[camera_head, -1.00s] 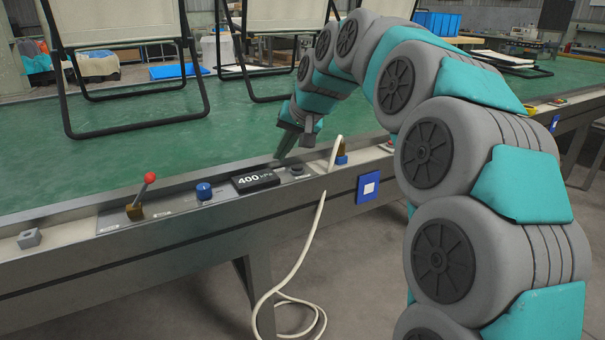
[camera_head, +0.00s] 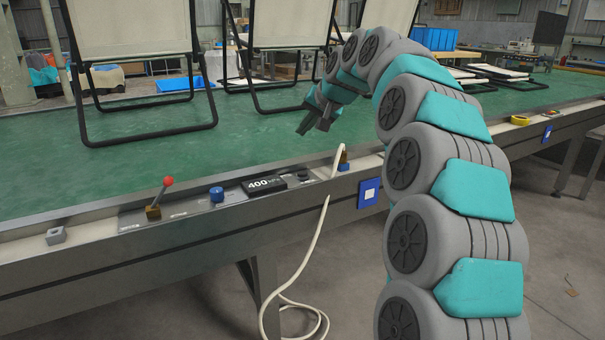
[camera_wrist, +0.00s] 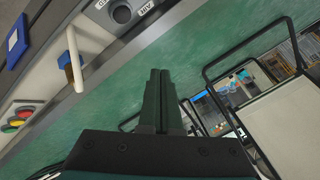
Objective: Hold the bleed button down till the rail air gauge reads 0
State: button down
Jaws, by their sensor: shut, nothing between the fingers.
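The rail air gauge (camera_head: 264,185) is a black box on the bench's front rail and reads 400. A small dark round button (camera_head: 303,175) sits just right of it on the same plate; I take it for the bleed button, though its label is too small to read. It also shows at the top of the wrist view (camera_wrist: 122,14), with lettering beside it that I cannot read surely. My gripper (camera_head: 312,131) is shut and empty, above the green bench top behind the rail, clear of the button. Its closed fingers (camera_wrist: 160,73) fill the middle of the wrist view.
A red-knobbed lever (camera_head: 162,196) and a blue knob (camera_head: 217,195) stand left of the gauge. A pale hose (camera_head: 325,215) rises right of the button and hangs to the floor. A blue panel (camera_head: 369,193) is on the bench front. Folding loungers (camera_head: 140,130) stand on the green top.

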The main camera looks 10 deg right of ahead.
jog(key=b, duration=0.4)
send_over(304, 175)
notch_tip(304, 175, down, 7)
jog(key=shift+r, duration=0.2)
jog(key=shift+f+b, duration=0.4)
jog(key=shift+f, duration=0.7)
dwell(0.8)
jog(key=shift+f, duration=0.4)
jog(key=shift+f+b, duration=0.3)
jog(key=shift+f, duration=0.15)
dwell(2.6)
dwell(0.6)
jog(key=shift+r+p, duration=0.55)
jog(key=shift+r, duration=0.3)
jog(key=shift+r, duration=0.1)
